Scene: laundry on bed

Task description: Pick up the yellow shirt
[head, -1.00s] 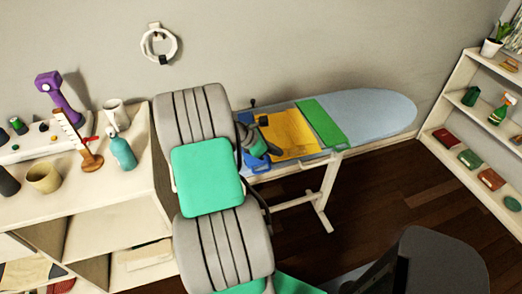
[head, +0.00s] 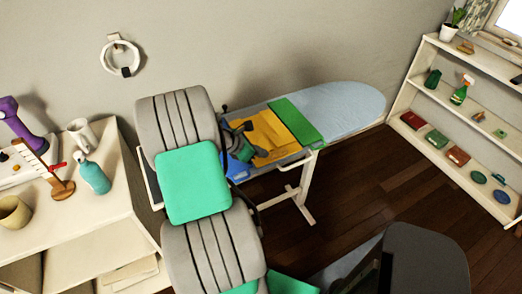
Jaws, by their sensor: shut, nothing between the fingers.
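The yellow shirt (head: 278,135) lies flat on the ironing board (head: 345,108), between a green cloth and a blue cloth. My gripper (head: 258,153) is over the left part of the yellow shirt, with its fingers pointing right. It is shut with nothing in it. My arm covers the shirt's left side, and I cannot tell whether the fingertips touch the cloth.
A green cloth (head: 297,121) lies right of the shirt and a blue cloth (head: 238,168) left of it. A white shelf unit (head: 408,92) stands at the right. A cabinet with a teal bottle (head: 93,177) and mugs is at the left.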

